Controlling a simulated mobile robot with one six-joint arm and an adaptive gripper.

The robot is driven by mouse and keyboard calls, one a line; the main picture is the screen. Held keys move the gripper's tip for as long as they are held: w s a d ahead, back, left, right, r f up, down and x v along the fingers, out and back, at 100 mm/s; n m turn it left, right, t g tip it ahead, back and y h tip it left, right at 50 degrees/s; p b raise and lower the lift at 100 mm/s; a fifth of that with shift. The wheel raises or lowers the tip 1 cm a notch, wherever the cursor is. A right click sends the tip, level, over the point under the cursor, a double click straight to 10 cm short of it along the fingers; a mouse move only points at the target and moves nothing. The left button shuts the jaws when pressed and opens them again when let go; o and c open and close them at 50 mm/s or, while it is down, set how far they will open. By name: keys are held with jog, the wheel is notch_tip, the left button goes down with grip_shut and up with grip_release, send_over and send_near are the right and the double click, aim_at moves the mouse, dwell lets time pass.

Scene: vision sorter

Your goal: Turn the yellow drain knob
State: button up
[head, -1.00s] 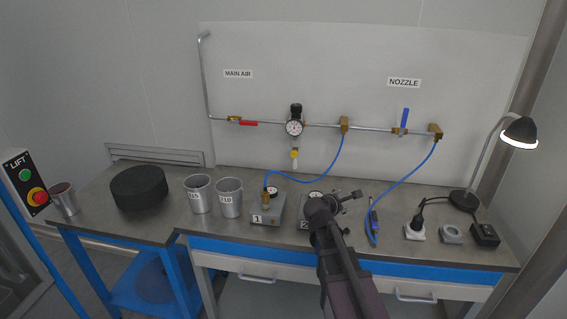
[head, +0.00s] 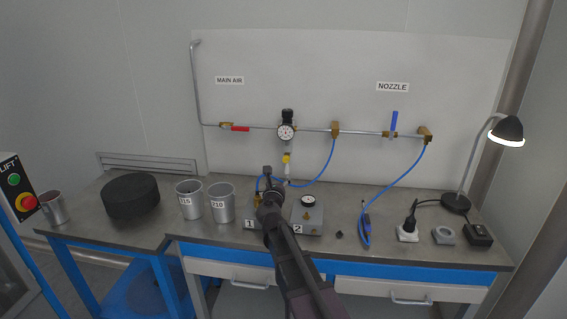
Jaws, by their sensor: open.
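The yellow drain knob (head: 286,159) hangs under the round pressure gauge (head: 286,132) on the wall pipe. My gripper (head: 277,176) is open, with its fingers pointing up and toward the wall panel. In the picture its fingertips are just below the knob; I see no contact, and the depth gap between them is hard to tell. The knob itself is not covered. My arm hides part of box 1 (head: 249,224) and some of the blue hose behind it.
Box 2 (head: 308,216) stands right of my arm, with a small dark object (head: 339,235) beside it. A blue hose (head: 329,172) hangs near the knob. A lamp (head: 507,130) stands at right.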

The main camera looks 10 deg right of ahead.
aim_at(285, 161)
jog(key=shift+w+d, duration=0.1)
jog(key=x, duration=1.3)
jog(key=shift+w+d, duration=0.25)
jog(key=shift+w, duration=0.1)
